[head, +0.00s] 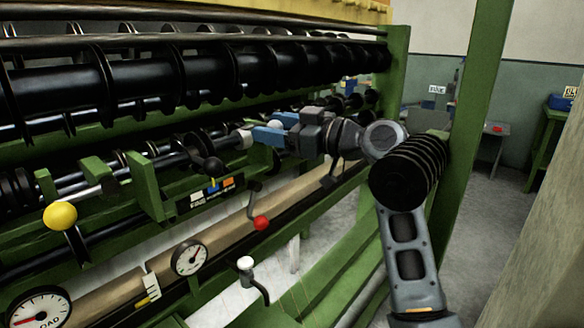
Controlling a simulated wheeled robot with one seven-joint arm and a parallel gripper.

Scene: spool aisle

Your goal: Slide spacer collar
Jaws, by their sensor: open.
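My gripper (264,130), with blue fingers, is open in front of the machine at the middle of the picture. It points left toward a bar carrying several dark rings (205,140). A small pale, round piece (243,138) shows right by the fingertips; I cannot tell whether it is the spacer collar, or whether the fingers touch it. A black knob (213,167) sits just below and left of the fingers. The far part of the bar is partly hidden behind my gripper.
A yellow ball handle (60,215), a red knob (261,223), a white-topped lever (246,264) and dials (190,257) stick out along the front. A large black roller (120,80) runs above. A green post (478,120) stands right of my arm, with open floor (500,215) beyond.

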